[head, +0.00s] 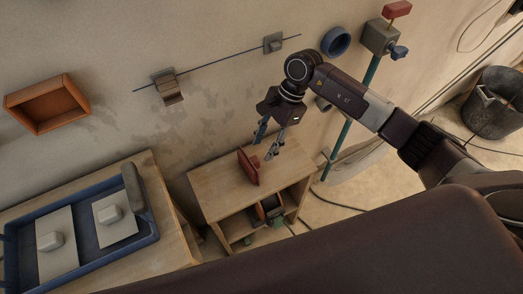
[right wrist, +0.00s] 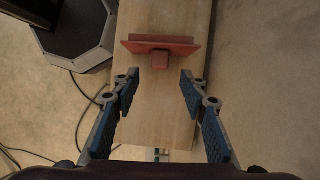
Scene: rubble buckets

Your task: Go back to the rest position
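My right gripper (head: 264,146) reaches in from the right and hangs above a small wooden cabinet (head: 215,184). In the right wrist view the gripper (right wrist: 159,92) has its two blue-padded fingers wide apart with nothing between them. A red plate-like piece with a square knob (head: 249,166) stands on the cabinet top near its edge. In the right wrist view the red piece (right wrist: 160,60) lies beyond the fingertips, apart from them. My left gripper is not in view.
A blue tray (head: 152,238) with two pale plates sits on a table at left. An orange open box (head: 48,104) and a thin blue rod (head: 215,62) are on the wall. A teal post (head: 345,133) stands right of the cabinet. A dark bucket (head: 492,112) is far right. Cables cross the floor.

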